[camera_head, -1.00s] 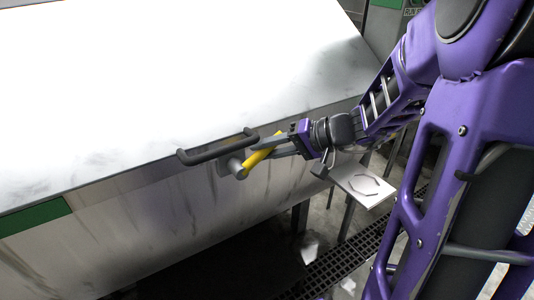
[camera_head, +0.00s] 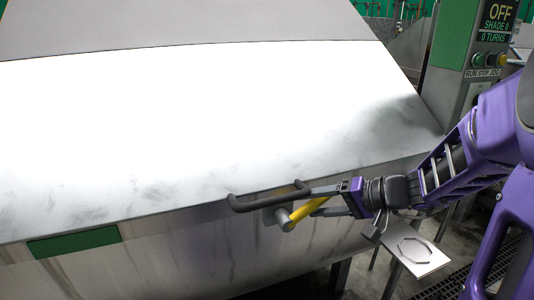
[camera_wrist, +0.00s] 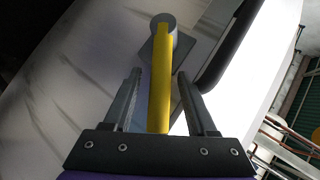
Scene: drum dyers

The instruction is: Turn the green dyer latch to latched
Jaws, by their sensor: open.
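The green dyer is a large pale drum housing (camera_head: 180,140) with a green label plate (camera_head: 75,242) on its front face. Its latch is a yellow lever (camera_head: 309,209) on a grey round pivot (camera_head: 284,218), below a dark bar handle (camera_head: 268,198). The lever points right and slightly up from the pivot in the head view. My gripper (camera_head: 318,200) is at the lever from the right. In the wrist view my gripper (camera_wrist: 157,95) is open, with the yellow lever (camera_wrist: 159,85) between its fingers and gaps on both sides. The pivot (camera_wrist: 163,30) lies beyond the fingertips.
The dark handle (camera_wrist: 222,45) runs close to the right finger in the wrist view. A control panel (camera_head: 480,50) reading OFF stands at the back right. A small pale plate (camera_head: 415,252) with a dark outline is below my wrist. Floor grating lies at lower right.

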